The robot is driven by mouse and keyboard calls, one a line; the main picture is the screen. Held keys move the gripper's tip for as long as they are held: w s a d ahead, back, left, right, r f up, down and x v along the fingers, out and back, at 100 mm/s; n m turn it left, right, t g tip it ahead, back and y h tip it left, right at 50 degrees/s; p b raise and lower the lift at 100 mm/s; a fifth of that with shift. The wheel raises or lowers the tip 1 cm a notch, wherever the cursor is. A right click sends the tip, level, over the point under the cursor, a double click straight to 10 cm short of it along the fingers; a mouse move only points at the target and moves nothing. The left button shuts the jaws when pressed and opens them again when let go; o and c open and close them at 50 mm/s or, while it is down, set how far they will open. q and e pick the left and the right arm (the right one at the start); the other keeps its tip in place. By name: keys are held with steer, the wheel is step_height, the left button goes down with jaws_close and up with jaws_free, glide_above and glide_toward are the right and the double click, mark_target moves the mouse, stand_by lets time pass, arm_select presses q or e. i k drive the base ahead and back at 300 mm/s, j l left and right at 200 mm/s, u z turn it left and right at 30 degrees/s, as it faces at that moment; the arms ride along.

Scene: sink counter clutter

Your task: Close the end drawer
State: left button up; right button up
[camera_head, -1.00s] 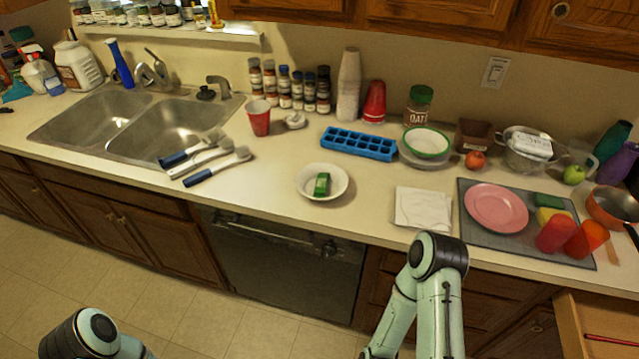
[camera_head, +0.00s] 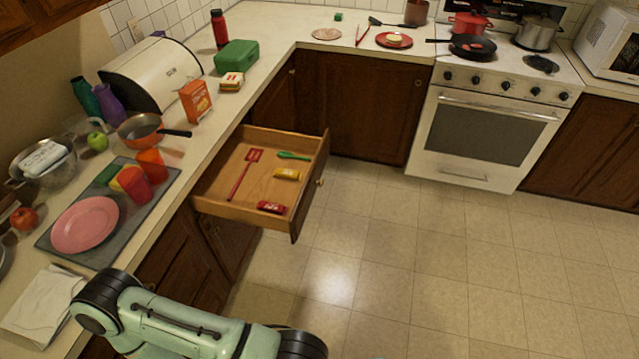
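The end drawer (camera_head: 232,200) is pulled far out from under the left counter, near the inner corner. Its wooden front, with a round knob (camera_head: 319,182), faces right over the floor. Inside lie a red spatula (camera_head: 245,172), a green spoon (camera_head: 293,156), a yellow packet (camera_head: 287,174) and a red packet (camera_head: 271,207). A pale green arm of mine crosses the bottom left, apart from the drawer in the picture. Neither gripper shows in this view.
The tiled floor (camera_head: 400,270) in front of the drawer is clear. A white stove (camera_head: 490,120) stands at the back right. Above the drawer, the counter holds an orange box (camera_head: 196,101), a pan (camera_head: 140,129), cups, a pink plate (camera_head: 86,224) and a bread box (camera_head: 150,72).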

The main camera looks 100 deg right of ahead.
mark_target(210, 194)
steer(key=k+z, duration=0.1)
steer(key=z, duration=3.2)
